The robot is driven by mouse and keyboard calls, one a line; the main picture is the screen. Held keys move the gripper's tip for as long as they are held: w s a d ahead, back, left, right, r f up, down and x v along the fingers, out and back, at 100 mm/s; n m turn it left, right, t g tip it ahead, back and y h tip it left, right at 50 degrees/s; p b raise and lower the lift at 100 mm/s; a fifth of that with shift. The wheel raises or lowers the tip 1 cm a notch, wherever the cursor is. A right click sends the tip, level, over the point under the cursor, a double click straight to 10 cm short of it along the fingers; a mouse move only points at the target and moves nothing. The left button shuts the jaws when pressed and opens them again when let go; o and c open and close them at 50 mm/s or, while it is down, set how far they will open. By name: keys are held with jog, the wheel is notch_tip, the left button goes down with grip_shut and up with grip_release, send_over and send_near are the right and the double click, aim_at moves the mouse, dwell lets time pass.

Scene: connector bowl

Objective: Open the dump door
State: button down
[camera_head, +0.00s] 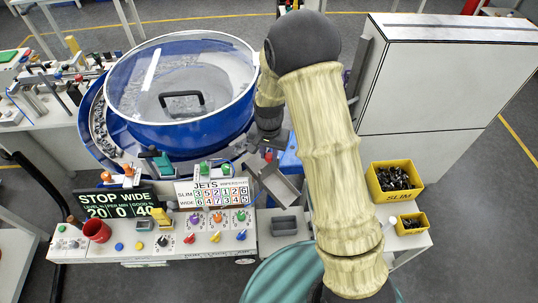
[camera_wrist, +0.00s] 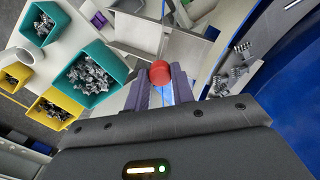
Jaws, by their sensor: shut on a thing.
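A red knob (camera_wrist: 160,72) sits between the two fingertips of my gripper (camera_wrist: 161,82) in the wrist view, and the fingers are shut on it. A grey metal chute (camera_head: 280,188) slopes down just below my gripper. The bowl has a clear lid with a black handle (camera_head: 181,103).
A control panel (camera_head: 200,235) with coloured knobs stands in front of the bowl. Yellow bins (camera_head: 383,195) of dark parts stand at the right, below a tall white cabinet (camera_head: 440,75). Teal bins (camera_wrist: 110,55) show in the wrist view.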

jog(key=shift+r, duration=0.1)
jog(key=c, duration=1.2)
grip_release()
jog(key=shift+o, duration=0.2)
jog(key=shift+r, duration=0.1)
notch_tip(320, 180, up, 17)
jog(key=b, duration=0.4)
jog(key=s+d+f+n+t, duration=0.1)
jog(key=s+d+f+n, duration=0.1)
jog(key=s+d, duration=0.3)
jog(key=s+d+f+n+t, duration=0.1)
jog(key=s+d+f, duration=0.4)
jog(key=s, duration=0.6)
jog(key=shift+d+n+t, duration=0.3)
jog(key=shift+n, duration=0.4)
jog(key=shift+s, duration=0.1)
